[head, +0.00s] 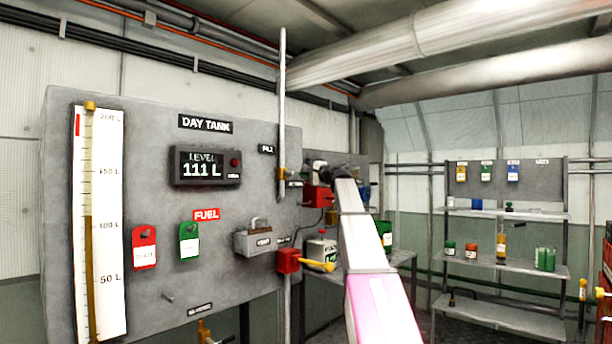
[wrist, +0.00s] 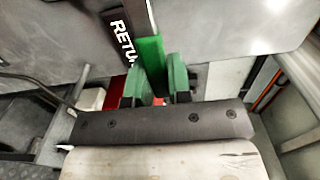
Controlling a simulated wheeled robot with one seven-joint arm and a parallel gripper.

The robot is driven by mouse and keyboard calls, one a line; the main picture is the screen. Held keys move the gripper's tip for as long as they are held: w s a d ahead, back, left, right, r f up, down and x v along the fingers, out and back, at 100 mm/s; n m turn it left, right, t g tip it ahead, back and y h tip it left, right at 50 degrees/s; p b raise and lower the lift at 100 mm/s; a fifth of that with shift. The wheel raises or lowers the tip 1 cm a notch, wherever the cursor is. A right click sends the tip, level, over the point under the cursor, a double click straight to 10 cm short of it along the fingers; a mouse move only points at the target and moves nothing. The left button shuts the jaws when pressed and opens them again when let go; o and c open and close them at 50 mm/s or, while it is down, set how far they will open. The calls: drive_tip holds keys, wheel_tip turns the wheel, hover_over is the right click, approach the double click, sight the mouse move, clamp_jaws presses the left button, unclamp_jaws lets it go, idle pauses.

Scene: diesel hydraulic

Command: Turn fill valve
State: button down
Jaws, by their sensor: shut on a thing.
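A red valve body (head: 288,260) with a yellow lever (head: 318,265) sits on the vertical pipe at the lower right of the day tank panel; I cannot read the small label by it, so I cannot tell if it is the fill valve. My gripper (wrist: 156,84) has green fingers and is shut on a green bar-like handle (wrist: 151,55) in the wrist view. The handle stands beside a black label reading "RETU", partly cut off. In the head view my arm reaches past the panel's right side, and the fingertips are too small or hidden to make out.
The day tank panel (head: 90,310) carries a level display (head: 206,167) reading 111 L, a sight gauge (head: 90,220), and red (head: 144,248) and green (head: 189,242) tags. A padlock box (head: 261,242) is near the red valve. Shelves (head: 500,264) stand at the right.

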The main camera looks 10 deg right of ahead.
drive_tip(key=c, duration=1)
unclamp_jaws()
drive_tip(key=shift+c, duration=0.2)
drive_tip(key=v, duration=1.1)
